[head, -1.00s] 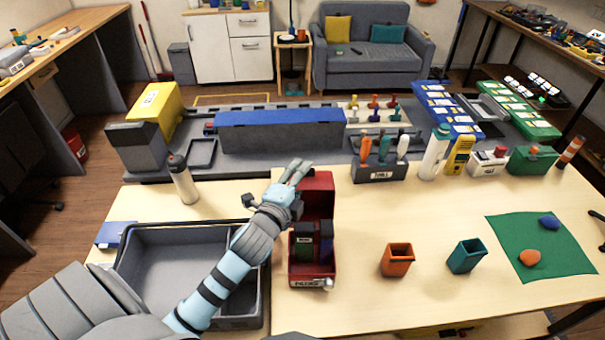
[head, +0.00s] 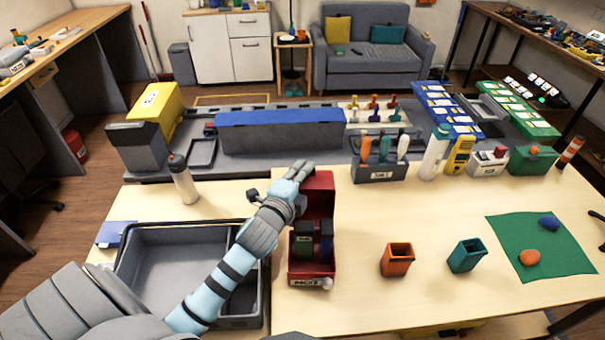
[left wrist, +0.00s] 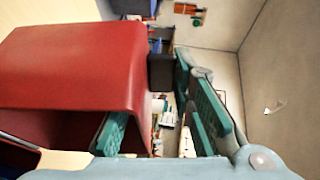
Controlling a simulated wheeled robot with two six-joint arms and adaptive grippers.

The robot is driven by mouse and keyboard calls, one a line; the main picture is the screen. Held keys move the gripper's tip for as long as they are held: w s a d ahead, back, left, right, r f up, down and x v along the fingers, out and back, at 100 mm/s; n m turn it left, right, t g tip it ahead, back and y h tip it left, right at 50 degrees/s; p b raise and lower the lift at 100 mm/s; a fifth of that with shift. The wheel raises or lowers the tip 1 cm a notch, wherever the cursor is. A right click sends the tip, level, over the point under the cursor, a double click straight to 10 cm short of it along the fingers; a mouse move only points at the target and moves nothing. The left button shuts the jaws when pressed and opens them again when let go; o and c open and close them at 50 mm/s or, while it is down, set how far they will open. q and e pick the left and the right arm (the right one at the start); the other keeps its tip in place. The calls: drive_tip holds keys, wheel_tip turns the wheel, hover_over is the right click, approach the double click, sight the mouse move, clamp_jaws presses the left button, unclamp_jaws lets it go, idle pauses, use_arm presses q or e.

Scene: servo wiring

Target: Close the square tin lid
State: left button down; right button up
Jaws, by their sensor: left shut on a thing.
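The square red tin (head: 297,271) stands on the wooden table in the head view, with dark items inside. Its red lid (head: 319,185) is open and stands up at the back of the tin. My left gripper (head: 297,172) is at the lid's upper left edge and is shut on it, covering part of it. In the left wrist view the red lid (left wrist: 75,65) fills the left side, with one teal finger pad against its edge. My right gripper is not in view.
A grey tray (head: 180,262) lies left of the tin, under my left arm. A bottle (head: 184,182) stands behind the tray. A tool holder (head: 379,172) stands behind right, and an orange cup (head: 397,260) to the right.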

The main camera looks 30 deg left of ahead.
use_arm(q)
drive_tip(key=s+d+r+m+t+b, duration=0.1)
drive_tip(key=s+d+m+t+b, duration=0.1)
drive_tip(key=s+d+t+b, duration=0.2)
drive_tip(key=shift+s+d+r+t+y+b, duration=0.35)
drive_tip(key=shift+s+b, duration=1.2)
drive_tip(key=shift+b, duration=1.8)
drive_tip(key=shift+f, duration=0.15)
